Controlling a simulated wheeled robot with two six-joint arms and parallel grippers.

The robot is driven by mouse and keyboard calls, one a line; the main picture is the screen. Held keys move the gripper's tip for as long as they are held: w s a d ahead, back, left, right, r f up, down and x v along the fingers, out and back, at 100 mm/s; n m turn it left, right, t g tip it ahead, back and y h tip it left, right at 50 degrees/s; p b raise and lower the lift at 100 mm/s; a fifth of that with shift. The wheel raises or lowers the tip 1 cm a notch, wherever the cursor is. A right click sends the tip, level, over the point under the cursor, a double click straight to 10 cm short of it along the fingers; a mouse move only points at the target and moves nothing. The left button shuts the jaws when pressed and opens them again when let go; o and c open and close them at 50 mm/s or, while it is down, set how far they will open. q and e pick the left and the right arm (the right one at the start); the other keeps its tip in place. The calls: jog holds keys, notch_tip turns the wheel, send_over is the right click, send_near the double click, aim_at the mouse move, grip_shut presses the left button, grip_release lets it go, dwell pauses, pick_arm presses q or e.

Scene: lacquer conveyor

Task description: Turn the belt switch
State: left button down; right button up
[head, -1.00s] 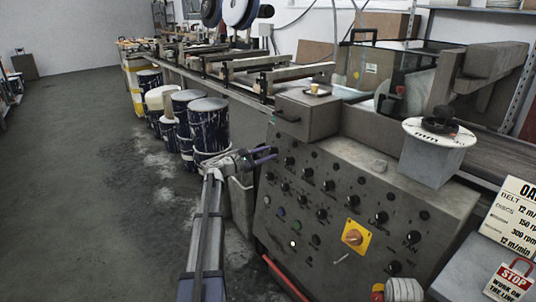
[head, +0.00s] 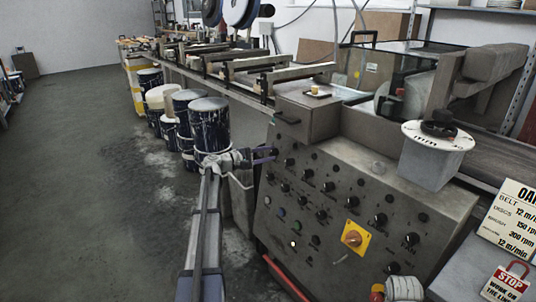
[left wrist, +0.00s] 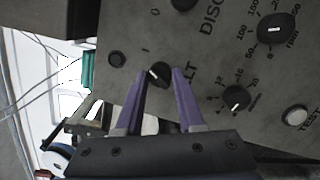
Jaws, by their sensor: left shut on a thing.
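The belt switch (left wrist: 158,73) is a small round black knob with a white pointer line on the grey control panel (head: 345,190). In the left wrist view, part of a label ending in "LT" and an "I" mark show beside it. My left gripper (left wrist: 162,76) has its two purple fingers on either side of the knob, shut on it. In the head view my left gripper (head: 274,154) reaches the upper left edge of the panel, and its fingers largely hide the switch.
Other knobs surround the switch, including a numbered dial (left wrist: 236,97) and a white test button (left wrist: 295,117). A yellow-plated orange switch (head: 354,237) sits lower on the panel. Paint-streaked drums (head: 208,126) stand close behind my left arm. The floor at left is clear.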

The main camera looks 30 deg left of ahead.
dwell(0.5)
pick_arm(q)
jog(key=c, duration=0.5)
grip_release()
jog(key=shift+v, duration=3.95)
